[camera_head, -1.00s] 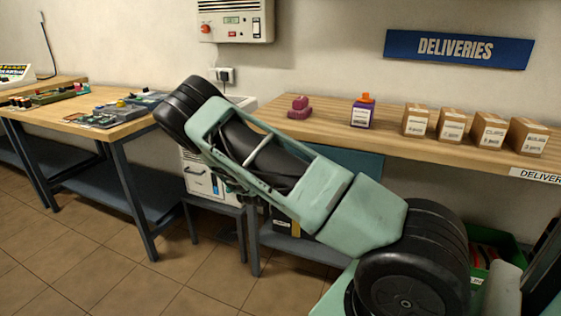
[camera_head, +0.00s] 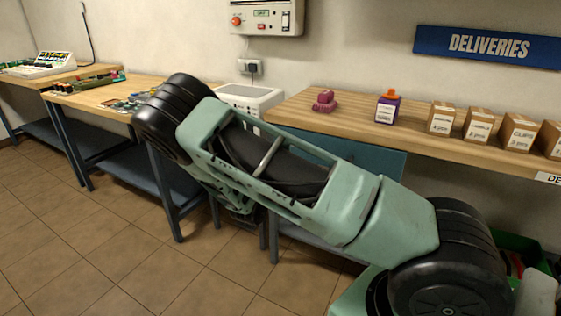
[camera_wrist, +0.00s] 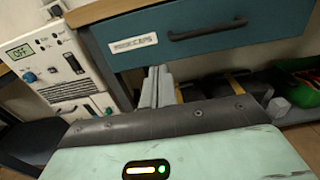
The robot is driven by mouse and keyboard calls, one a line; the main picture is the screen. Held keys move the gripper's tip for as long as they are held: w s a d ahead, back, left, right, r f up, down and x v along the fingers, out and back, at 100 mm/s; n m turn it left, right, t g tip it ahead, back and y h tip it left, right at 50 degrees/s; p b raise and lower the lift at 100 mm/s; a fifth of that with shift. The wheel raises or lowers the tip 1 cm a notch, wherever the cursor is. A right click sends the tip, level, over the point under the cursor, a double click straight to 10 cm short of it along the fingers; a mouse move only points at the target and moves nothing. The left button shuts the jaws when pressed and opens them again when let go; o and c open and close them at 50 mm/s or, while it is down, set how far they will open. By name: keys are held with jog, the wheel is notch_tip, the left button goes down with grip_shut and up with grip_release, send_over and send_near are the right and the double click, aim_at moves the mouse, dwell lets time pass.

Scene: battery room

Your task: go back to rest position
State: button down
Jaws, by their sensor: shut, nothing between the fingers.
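My gripper shows in the wrist view (camera_wrist: 157,86) as two grey fingers pressed together, with nothing between them. They point toward the area below a teal drawer (camera_wrist: 240,30) with a dark handle and a white label. In the head view my pale green arm crosses the middle of the picture and mostly hides the gripper.
A wooden deliveries bench (camera_head: 345,125) holds a pink object (camera_head: 325,101), a purple container with an orange top (camera_head: 387,107) and several cartons (camera_head: 480,124). A white machine (camera_wrist: 60,65) stands left of the drawer. A green bin (camera_wrist: 300,72) is at right. Tiled floor is clear at lower left.

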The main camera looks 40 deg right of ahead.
jog(key=shift+s+a, duration=0.1)
jog(key=shift+a, duration=0.05)
jog(key=s+a+r+m+g+y, duration=0.2)
jog(key=s+a+r+m+y, duration=0.3)
jog(key=s+a, duration=0.65)
jog(key=s+a+r+m+g+y, duration=0.3)
jog(key=s+a+y, duration=0.45)
jog(key=a, duration=0.65)
jog(key=s+a+r+m+g+y, duration=0.1)
jog(key=s+a+r+m+y, duration=0.4)
jog(key=s+a, duration=0.65)
notch_tip(320, 180, up, 13)
jog(key=a+m+p, duration=0.1)
jog(key=p, duration=1.3)
jog(key=shift+s+r, duration=0.15)
jog(key=shift+r, duration=0.05)
jog(key=shift+a, duration=0.1)
